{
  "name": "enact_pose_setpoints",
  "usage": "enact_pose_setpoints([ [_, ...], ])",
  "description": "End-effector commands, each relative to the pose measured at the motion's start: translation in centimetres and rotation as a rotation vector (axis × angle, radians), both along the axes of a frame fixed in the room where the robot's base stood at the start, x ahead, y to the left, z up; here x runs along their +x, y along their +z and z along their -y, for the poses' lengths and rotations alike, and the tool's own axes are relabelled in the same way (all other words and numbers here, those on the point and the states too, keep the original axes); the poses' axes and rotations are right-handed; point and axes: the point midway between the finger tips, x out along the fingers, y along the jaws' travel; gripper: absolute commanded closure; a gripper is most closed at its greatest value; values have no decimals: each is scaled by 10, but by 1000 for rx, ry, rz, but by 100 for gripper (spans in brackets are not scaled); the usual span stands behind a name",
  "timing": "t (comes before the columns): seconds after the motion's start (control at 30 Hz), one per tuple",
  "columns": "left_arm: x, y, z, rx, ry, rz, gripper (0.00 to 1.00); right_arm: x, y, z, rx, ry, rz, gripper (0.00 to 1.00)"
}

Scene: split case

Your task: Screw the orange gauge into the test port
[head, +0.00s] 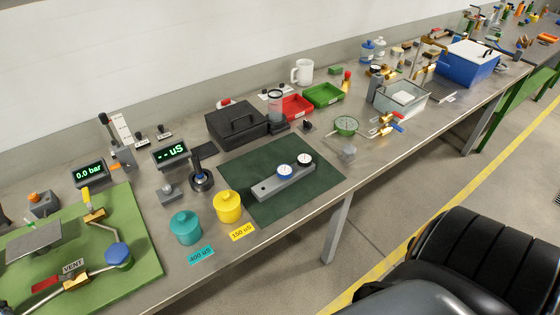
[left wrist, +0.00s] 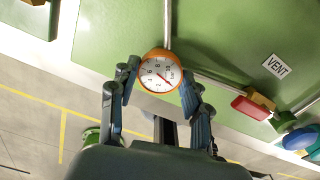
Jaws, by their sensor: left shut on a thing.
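The orange gauge (left wrist: 160,72) has an orange rim and a white dial with a red needle, and its face points at the left wrist camera. My left gripper (left wrist: 158,84) is shut on it, one finger on each side. A metal tube (left wrist: 167,25) on the green board runs up the picture from behind the gauge. The test port cannot be made out; the gauge hides the tube's near end, so I cannot tell whether they touch. In the head view neither the orange gauge nor my grippers show.
The green board (head: 140,270) carries a VENT label (head: 73,266), a red lever (head: 45,284) and a blue knob (head: 118,255). Teal (head: 186,228) and yellow (head: 228,207) jars stand right of it. A dark green mat (head: 250,208) lies farther right. The bench's front edge is close.

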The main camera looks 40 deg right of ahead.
Motion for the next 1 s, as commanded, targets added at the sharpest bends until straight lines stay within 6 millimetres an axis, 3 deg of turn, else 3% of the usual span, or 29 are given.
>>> enact_pose_setpoints([
  [0.13, 1, 0, 0, -1, 15, 1, 100, 0, 0, 0, 0, 0, 0, 60],
  [0.17, 1, 0, 0, -2, 15, 2, 51, 0, 0, 0, 0, 0, 0, 60],
  [0.2, 1, 0, 0, -2, 15, 2, 43, 0, 0, 0, 0, 0, 0, 60],
  [0.57, 0, 3, 0, -1, 15, 1, 43, 0, 2, 0, 0, 0, 0, 60],
  [1.0, 0, 45, 0, -2, 15, 1, 43, 0, 36, 0, 0, 0, 0, 60],
])
